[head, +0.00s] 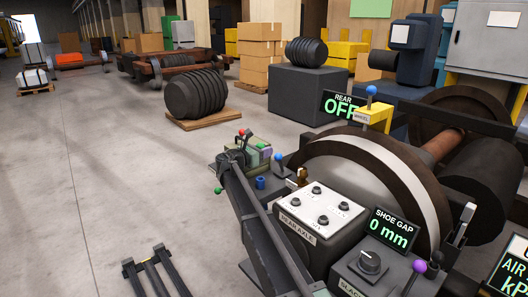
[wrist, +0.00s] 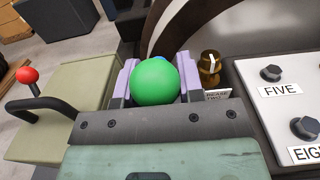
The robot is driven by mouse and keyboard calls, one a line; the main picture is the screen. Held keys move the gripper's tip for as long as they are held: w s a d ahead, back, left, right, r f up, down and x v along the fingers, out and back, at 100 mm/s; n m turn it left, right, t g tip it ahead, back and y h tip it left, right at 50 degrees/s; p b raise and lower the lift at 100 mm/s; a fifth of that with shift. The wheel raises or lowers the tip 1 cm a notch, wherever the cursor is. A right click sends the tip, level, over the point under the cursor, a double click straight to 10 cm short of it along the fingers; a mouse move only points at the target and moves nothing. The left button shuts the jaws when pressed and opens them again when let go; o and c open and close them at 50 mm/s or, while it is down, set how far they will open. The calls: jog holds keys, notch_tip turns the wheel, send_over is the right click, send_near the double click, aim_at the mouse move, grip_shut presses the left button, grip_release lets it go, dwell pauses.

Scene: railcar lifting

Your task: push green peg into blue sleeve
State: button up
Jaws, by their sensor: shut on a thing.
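In the wrist view my gripper (wrist: 155,85) is shut on the green peg, with its purple-grey fingers on either side of the peg's round green head (wrist: 155,82). The head hides the rest of the peg. A sliver of blue (wrist: 158,58) shows just behind it; I cannot tell whether this is the sleeve or a knob. In the head view a small blue cylinder (head: 260,183), which looks like the sleeve, stands left of the white button panel.
A brass fitting (wrist: 210,66) with a tag stands close right of the fingers, beside the white button panel (head: 318,209). A red-knobbed lever (wrist: 28,76) and a black handle are at left. The large wheel (head: 375,185) rises behind. Open floor (head: 100,170) lies left.

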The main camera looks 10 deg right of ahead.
jog(key=shift+f+b, duration=2.95)
jog(key=shift+f, duration=0.05)
jog(key=shift+f+b, duration=2.3)
jog(key=o, duration=1)
jog(key=shift+a, duration=0.1)
jog(key=v, duration=1)
jog(key=shift+s+a, duration=0.2)
jog(key=shift+a, duration=0.1)
